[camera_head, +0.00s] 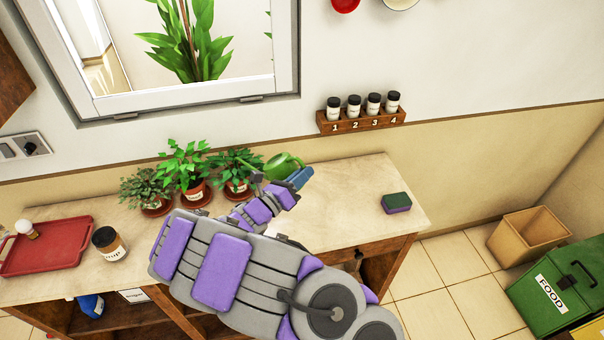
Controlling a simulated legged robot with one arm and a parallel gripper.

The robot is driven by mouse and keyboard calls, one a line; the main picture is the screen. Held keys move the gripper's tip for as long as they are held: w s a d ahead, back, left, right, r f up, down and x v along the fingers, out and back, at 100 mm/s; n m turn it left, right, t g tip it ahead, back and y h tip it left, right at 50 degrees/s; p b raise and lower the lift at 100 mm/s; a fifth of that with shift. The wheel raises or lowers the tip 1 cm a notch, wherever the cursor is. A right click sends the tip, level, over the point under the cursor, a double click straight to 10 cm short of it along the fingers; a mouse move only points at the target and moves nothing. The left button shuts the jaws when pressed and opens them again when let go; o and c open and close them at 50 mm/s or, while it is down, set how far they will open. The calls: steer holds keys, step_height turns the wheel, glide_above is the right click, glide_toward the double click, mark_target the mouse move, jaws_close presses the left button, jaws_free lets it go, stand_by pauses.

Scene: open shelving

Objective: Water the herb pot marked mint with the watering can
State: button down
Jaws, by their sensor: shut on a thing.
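Three herb pots stand in a row on the counter (345,217), against the wall: a left one with greyish leaves (148,188), a middle one with bright green leaves (185,163) and a right one with darker leaves (236,163). Their white labels are too small to read, so I cannot tell which is mint. The green watering can (280,165) is just right of the right pot, partly hidden by my arm. My gripper (290,188) is shut on it. The can's spout end lies close to the right pot's leaves; I see no water.
A green and purple sponge (396,203) lies at the counter's right. A jar (108,243) and a red tray (48,246) with a bulb-like object (27,229) are on the left. A spice rack (360,120) hangs above. Bins stand on the floor at right.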

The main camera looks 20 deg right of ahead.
steer(key=shift+w+a+r+n+p, duration=0.15)
steer(key=shift+r+n+p, duration=0.3)
steer(key=shift+p, duration=0.55)
steer(key=shift+w+a+r+n+p, duration=0.1)
steer(key=shift+r+n+p, duration=0.15)
steer(key=shift+r+p, duration=0.55)
steer(key=shift+w+a+p, duration=0.2)
steer(key=shift+a+p, duration=0.05)
steer(key=shift+p, duration=1.7)
steer(key=p, duration=0.3)
steer(key=shift+d+f, duration=0.1)
steer(key=shift+d, duration=0.1)
steer(key=shift+s+f+p, duration=0.1)
steer(key=shift+p, duration=0.2)
steer(key=shift+s+d+f+m+b, duration=0.1)
steer(key=shift+f+m+b, duration=0.3)
steer(key=shift+f+b, duration=0.35)
step_height(320, 180, down, 12)
steer(key=m+g+y+b, duration=0.1)
steer(key=m+b, duration=0.6)
steer(key=b, duration=0.4)
steer(key=shift+r+m+g, duration=0.25)
steer(key=shift+m+g, duration=0.05)
